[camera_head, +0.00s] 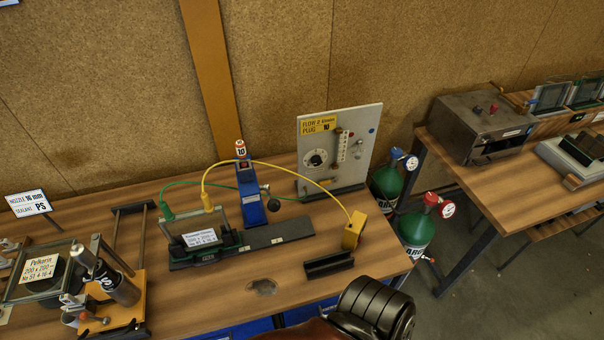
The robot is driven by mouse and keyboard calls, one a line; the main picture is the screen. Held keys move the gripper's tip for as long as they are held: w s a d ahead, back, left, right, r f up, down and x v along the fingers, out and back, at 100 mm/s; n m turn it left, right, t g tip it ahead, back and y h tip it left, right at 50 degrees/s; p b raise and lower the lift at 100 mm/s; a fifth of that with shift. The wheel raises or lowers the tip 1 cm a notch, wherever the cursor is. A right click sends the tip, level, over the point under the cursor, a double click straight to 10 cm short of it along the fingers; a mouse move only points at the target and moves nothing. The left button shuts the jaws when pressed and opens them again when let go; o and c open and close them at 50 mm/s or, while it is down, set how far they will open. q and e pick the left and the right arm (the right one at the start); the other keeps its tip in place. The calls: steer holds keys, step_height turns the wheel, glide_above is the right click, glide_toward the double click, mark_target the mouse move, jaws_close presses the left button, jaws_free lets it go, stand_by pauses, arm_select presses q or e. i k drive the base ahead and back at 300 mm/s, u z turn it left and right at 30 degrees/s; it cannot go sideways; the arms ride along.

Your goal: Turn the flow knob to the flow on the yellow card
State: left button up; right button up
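The yellow card (317,124) is on the upper left of an upright pale panel (365,128) at the back of the wooden bench. Its small print seems to read "FLOW 2 l/min" and "PLUG 10". A round black knob (316,159) with pale markings around it sits below the card; its exact setting is too small to read. A clear vertical flow tube (342,147) with a scale is right of the knob. Neither gripper shows. A dark ribbed part at the bottom edge seems to be mine.
A glass frame with a white label (200,238) stands on a black rail, with green and yellow hoses above it. A blue stand (250,192) and a yellow block (353,231) are near the panel. Green gas cylinders (416,230) stand right of the bench.

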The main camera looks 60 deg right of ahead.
mark_target(316, 160)
steer(key=z, duration=2.15)
